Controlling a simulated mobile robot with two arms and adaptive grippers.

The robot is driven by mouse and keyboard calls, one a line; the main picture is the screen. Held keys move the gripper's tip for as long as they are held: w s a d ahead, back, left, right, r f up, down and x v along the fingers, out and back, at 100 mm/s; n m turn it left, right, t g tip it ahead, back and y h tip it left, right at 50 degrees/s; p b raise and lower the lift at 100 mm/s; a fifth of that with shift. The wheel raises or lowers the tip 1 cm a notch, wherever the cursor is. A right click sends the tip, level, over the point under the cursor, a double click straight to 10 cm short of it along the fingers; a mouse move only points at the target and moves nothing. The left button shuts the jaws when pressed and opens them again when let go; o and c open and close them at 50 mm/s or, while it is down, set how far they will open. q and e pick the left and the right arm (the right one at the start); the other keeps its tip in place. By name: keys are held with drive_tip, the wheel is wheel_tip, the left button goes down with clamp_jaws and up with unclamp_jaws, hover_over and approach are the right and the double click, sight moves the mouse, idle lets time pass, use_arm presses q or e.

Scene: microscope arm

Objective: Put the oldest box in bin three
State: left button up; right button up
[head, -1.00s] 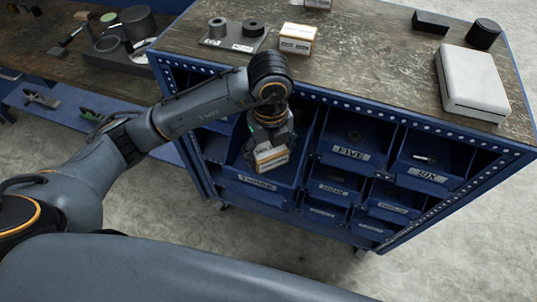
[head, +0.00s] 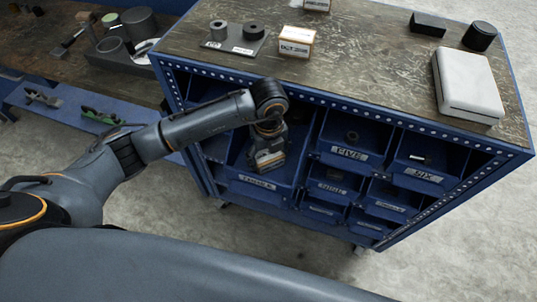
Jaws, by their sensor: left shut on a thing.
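A small white and orange box (head: 269,161) is held at the mouth of a blue bin; its print is too small to read. My left gripper (head: 268,152) is shut on it, pointing down. That bin (head: 257,183) has a front label that looks like THREE but is blurred. The box is in shadow, and I cannot tell whether it touches the bin floor. A second white and orange box (head: 297,41) stands on the cabinet top with a label that seems to start with OCT. A third box (head: 317,5) is partly cut off at the top edge. My right gripper is not in view.
The blue cabinet (head: 360,105) has several other bins, including FIVE (head: 350,152) and SIX (head: 427,177). A white case (head: 467,85), a black block (head: 428,23) and a black cylinder (head: 480,36) sit on its top. A plate with two cylinders (head: 236,42) is at the left. The top's middle is clear.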

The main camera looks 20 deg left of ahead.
sight(269, 154)
use_arm(q)
drive_tip(key=o, duration=1.5)
drive_tip(key=shift+f, duration=0.1)
drive_tip(key=shift+r, duration=0.7)
wheel_tip(269, 154, up, 10)
drive_tip(key=shift+f+b, duration=0.15)
drive_tip(key=shift+b, duration=0.7)
drive_tip(key=shift+r, duration=0.65)
